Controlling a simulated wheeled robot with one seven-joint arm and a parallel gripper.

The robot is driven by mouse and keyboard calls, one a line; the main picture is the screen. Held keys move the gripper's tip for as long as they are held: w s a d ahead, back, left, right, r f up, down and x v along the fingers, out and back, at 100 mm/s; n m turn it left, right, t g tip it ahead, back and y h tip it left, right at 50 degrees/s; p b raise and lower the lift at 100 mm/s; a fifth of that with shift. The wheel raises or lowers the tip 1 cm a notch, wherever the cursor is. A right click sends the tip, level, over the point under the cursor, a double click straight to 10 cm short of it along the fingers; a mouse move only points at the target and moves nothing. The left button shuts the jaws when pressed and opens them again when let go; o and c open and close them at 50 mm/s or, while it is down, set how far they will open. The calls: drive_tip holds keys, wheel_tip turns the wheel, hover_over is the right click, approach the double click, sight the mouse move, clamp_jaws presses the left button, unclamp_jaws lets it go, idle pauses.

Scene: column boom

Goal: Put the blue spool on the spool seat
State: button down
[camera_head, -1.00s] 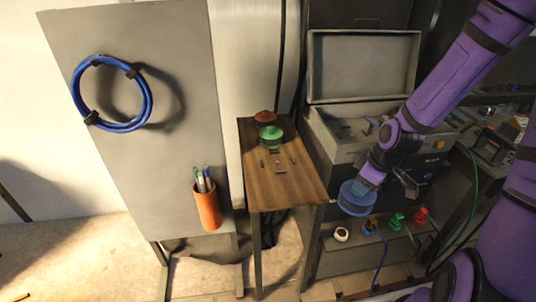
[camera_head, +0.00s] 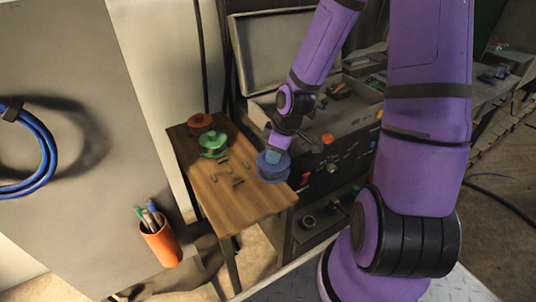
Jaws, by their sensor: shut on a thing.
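My gripper (camera_head: 276,152) is shut on the blue spool (camera_head: 272,168) and holds it from above. The spool is at the right edge of the wooden table (camera_head: 252,207); I cannot tell its exact height over the top. Several small dark blocks around a small mark on the table, which look like the spool seat (camera_head: 229,172), lie to the left of the spool. No spool stands between these blocks. The fingertips are small and partly hidden against the spool.
A green spool (camera_head: 213,145) and a red spool (camera_head: 200,121) stand at the back of the table. An orange pen cup (camera_head: 161,243) is on the grey panel (camera_head: 95,190) at left. A grey case with an open lid (camera_head: 283,50) stands behind at right.

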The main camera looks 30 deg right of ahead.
drive_tip(key=shift+w+a+f, duration=0.8)
drive_tip(key=shift+w+a, duration=0.8)
drive_tip(key=shift+w, duration=0.25)
drive_tip(key=shift+w+a+f, duration=0.8)
drive_tip(key=shift+w+a, duration=0.75)
drive_tip(key=shift+w, duration=0.35)
drive_tip(key=shift+w+a+f, duration=0.8)
drive_tip(key=shift+w+a, duration=0.8)
drive_tip(key=shift+w, duration=0.25)
drive_tip(key=shift+f, duration=0.15)
drive_tip(key=c, duration=0.8)
unclamp_jaws()
drive_tip(key=v, duration=1.2)
drive_tip(key=shift+r, duration=0.2)
